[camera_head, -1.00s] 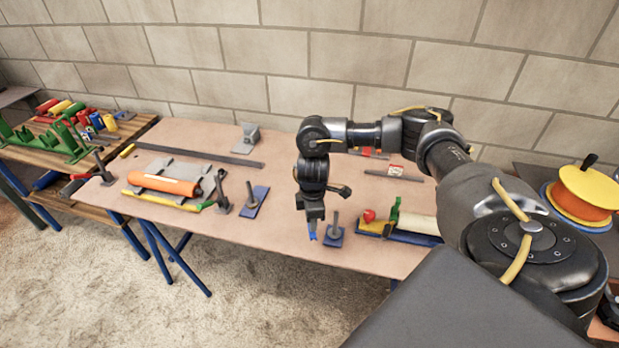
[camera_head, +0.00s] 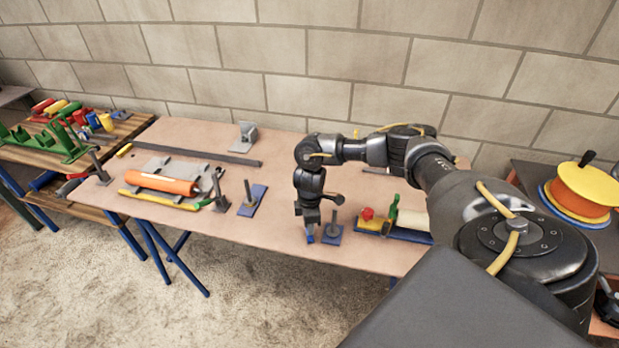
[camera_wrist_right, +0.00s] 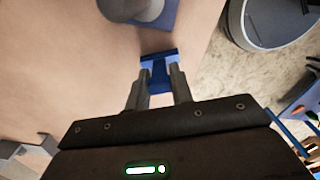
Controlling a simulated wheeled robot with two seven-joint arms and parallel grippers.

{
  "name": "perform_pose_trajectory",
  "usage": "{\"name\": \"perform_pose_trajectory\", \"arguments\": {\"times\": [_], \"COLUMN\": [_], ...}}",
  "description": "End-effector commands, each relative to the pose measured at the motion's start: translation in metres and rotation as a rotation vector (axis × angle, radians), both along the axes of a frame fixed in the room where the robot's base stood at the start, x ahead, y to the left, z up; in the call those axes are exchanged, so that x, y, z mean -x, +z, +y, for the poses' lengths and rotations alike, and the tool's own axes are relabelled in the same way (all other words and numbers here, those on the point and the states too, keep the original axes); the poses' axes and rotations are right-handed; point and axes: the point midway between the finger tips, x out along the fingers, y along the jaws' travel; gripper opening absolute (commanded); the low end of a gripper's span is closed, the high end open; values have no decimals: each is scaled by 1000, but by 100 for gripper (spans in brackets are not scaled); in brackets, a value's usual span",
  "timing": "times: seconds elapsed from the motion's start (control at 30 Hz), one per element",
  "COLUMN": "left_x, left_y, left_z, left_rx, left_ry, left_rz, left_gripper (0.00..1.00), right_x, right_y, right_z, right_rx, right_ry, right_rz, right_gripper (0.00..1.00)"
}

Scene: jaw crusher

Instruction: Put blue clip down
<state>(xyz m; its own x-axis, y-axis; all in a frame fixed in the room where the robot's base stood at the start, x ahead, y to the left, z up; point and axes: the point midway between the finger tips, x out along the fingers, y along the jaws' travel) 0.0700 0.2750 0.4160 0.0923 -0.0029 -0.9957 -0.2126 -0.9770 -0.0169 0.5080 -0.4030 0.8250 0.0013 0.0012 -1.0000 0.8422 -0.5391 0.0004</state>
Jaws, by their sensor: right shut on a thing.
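The blue clip (camera_wrist_right: 159,73) is between the two grey fingertips of my right gripper (camera_wrist_right: 158,84) in the right wrist view. My right gripper (camera_head: 310,232) is shut on it, low at the front edge of the table (camera_head: 250,228). In the head view the clip (camera_head: 310,239) shows as a small blue patch under the fingers. I cannot tell whether it touches the tabletop. My left gripper is not in view.
A blue base with a grey post (camera_head: 333,236) stands just right of the clip. A blue block with red knob and green lever (camera_head: 370,222) lies farther right. Another blue plate with a post (camera_head: 252,202) is left. Between them, the tabletop is clear.

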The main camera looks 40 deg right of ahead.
Motion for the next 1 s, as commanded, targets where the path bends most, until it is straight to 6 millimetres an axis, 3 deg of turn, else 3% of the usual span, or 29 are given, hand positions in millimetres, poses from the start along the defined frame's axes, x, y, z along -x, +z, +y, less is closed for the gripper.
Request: {"name": "perform_pose_trajectory", "arguments": {"times": [0.2, 0.23, 0.4, 0.77, 1.0], "left_x": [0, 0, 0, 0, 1], "left_y": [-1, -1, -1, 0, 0], "left_z": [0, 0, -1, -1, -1], "left_rx": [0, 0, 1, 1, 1], "left_ry": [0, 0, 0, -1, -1], "left_rz": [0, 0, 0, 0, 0], "left_gripper": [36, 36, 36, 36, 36], "right_x": [0, 0, 0, 0, -2], "right_y": [-4, -4, -3, 4, 50], "right_z": [0, 0, 0, 0, 0], "right_rx": [-1, -1, -1, -1, -2], "right_ry": [-1, -1, 0, 0, 1], "right_rz": [-1, -1, -1, -1, -6], "right_gripper": [0, 25, 44, 44, 44]}}
